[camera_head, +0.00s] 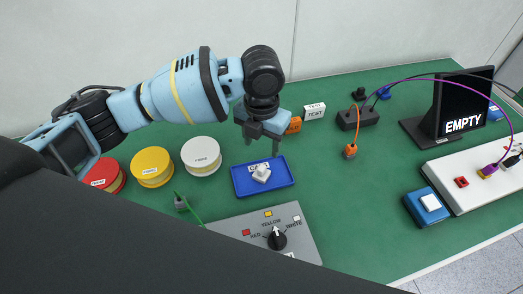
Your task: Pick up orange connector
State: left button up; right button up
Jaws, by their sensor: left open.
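The orange connector (350,151) lies on the green table right of centre. Its orange cable rises to a dark box (358,118) just behind it. My left gripper (262,147) points down above the back of the blue tray (265,190), to the left of the connector and clear of it. Its two fingers are apart with nothing held between them. My right gripper is not in view.
A small white piece (261,172) lies in the blue tray. Red, yellow and white round containers (201,155) stand left. A grey selector panel (308,248) is in front. A screen reading EMPTY (462,105) and a white panel (466,200) stand right. The table between tray and white panel is clear.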

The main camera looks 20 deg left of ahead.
aim_at(351, 149)
jog(key=k+l, duration=0.85)
